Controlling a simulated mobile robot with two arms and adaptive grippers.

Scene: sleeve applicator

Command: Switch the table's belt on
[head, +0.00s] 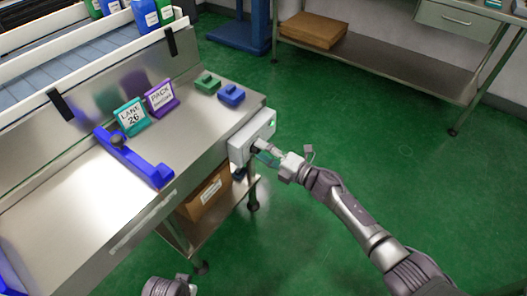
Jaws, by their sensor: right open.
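The table (75,206) has a steel top and fills the left of the head view. A pale grey box (237,150) is fixed to its right end, with a small green spot (272,123) near its upper right and a dark knob-like part (257,145) on its face. My right gripper (268,155) is open in front of the box, its fingertips close to the dark part. I cannot tell whether they touch it. Part of my left arm shows at the bottom edge; its fingers are not seen.
A blue bracket (140,165), the Lane 26 sign (132,117), a purple sign (160,97) and green (207,82) and blue (231,95) blocks stand on the table. Green floor (350,120) is clear.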

